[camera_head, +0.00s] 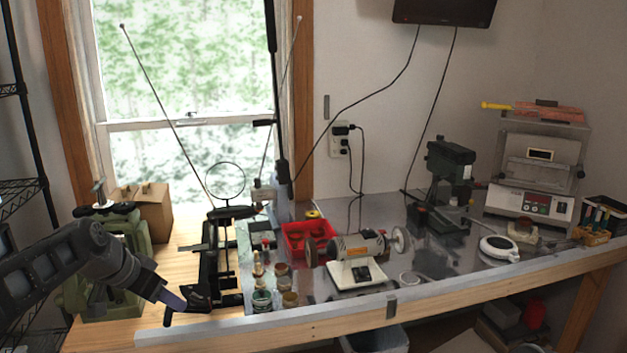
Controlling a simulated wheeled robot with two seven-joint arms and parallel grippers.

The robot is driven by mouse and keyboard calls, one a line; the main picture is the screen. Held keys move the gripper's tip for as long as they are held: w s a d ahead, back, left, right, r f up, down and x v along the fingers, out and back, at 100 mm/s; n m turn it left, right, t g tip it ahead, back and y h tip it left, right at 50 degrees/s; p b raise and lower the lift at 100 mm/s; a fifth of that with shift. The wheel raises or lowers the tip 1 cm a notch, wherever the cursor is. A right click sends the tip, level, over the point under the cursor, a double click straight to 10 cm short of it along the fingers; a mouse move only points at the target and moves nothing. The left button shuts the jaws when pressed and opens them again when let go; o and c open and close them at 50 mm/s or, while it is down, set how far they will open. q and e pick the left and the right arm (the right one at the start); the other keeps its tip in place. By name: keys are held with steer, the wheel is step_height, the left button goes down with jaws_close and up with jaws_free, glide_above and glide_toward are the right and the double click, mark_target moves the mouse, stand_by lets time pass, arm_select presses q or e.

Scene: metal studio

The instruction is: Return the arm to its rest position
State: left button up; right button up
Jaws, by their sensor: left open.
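My left arm comes in from the left edge of the head view. Its gripper (180,307) is open, with nothing seen between the fingers. It is over the front left corner of the workbench (335,313), close to the foot of a black stand (212,262). I cannot tell whether it touches the stand or the bench. My right gripper is not in view.
A green machine (128,250) stands behind my left arm. Small jars (262,299), a red bin (305,238), a bench grinder (357,262), a drill press (447,180) and a white kiln (533,175) fill the bench. Shelving (22,195) stands at far left.

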arm_select(q)
steer(key=s+d+f+n, duration=0.15)
steer(key=d+f, duration=0.25)
steer(key=f, duration=0.5)
steer(key=s+d+f+n, duration=0.1)
steer(key=d+f+n, duration=0.25)
steer(key=f, duration=0.55)
steer(key=s+d+f+n, duration=0.15)
steer(key=d+f, duration=0.25)
steer(key=f, duration=0.5)
steer(key=s+d+f+g, duration=0.2)
steer(key=s+d+f, duration=0.2)
steer(key=s, duration=0.6)
steer(key=s+d+f+g+h, duration=0.1)
steer(key=s+d+f, duration=0.3)
steer(key=s+f, duration=0.3)
steer(key=s+d+f+g, duration=0.2)
steer(key=s+f, duration=0.4)
steer(key=s, duration=0.7)
steer(key=shift+s+d+g, duration=0.15)
steer(key=shift+d+g, duration=0.15)
steer(key=shift+d, duration=0.6)
steer(key=shift+n, duration=0.25)
steer(key=shift+c, duration=0.4)
